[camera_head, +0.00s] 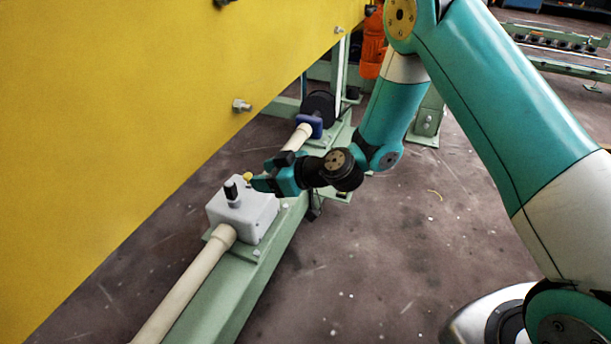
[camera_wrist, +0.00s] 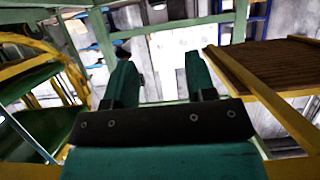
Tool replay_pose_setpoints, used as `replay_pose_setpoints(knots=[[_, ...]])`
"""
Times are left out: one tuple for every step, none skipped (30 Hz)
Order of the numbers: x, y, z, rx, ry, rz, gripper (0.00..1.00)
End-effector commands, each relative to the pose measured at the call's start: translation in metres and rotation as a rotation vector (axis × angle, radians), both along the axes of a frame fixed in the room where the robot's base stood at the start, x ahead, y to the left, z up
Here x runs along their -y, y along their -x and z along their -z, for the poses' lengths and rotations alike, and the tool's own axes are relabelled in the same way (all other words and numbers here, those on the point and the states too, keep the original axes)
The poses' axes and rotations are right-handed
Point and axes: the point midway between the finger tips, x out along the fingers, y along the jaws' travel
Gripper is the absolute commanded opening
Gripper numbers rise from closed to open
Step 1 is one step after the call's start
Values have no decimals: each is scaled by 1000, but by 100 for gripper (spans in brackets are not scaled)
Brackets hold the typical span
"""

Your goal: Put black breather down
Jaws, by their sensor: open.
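The black breather (camera_head: 231,190) stands upright on top of a light grey box (camera_head: 243,212), on a short pale neck. A small yellow knob (camera_head: 248,177) shows behind it, close to the fingertips. My gripper (camera_head: 263,174) is to the right of the breather and a little above the box, apart from the breather. In the wrist view my gripper (camera_wrist: 162,75) has its two teal fingers spread with nothing between them. The breather is not visible in the wrist view.
A cream pipe (camera_head: 187,284) enters the box along a green beam (camera_head: 225,297). A large yellow panel (camera_head: 130,100) with bolts fills the left, close to the box. A blue flange (camera_head: 309,126) and dark disc are behind my gripper. Floor at right is mostly clear.

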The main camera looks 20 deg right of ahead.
Motion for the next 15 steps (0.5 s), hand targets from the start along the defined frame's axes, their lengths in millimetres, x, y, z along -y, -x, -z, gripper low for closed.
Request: replay_pose_setpoints(knots=[[0,0,-1,-1,0,-2,51],[-1,1,-3,-2,-1,-6,51],[-2,3,-8,-7,-1,-15,51],[-4,5,-14,-18,-1,-27,51],[-6,8,-22,-29,-1,-42,51],[-9,15,-34,-50,3,-68,51],[-12,22,-45,-74,7,-89,51],[-14,29,-56,-101,15,-112,51],[-17,43,-73,-144,29,-144,51],[-18,54,-84,-182,43,-164,51],[-17,66,-96,-221,62,-181,51],[-15,84,-110,-277,89,-198,51],[-13,97,-120,-319,113,-205,51],[-10,111,-129,-362,137,-209,51],[-4,130,-140,-418,172,-206,51]])
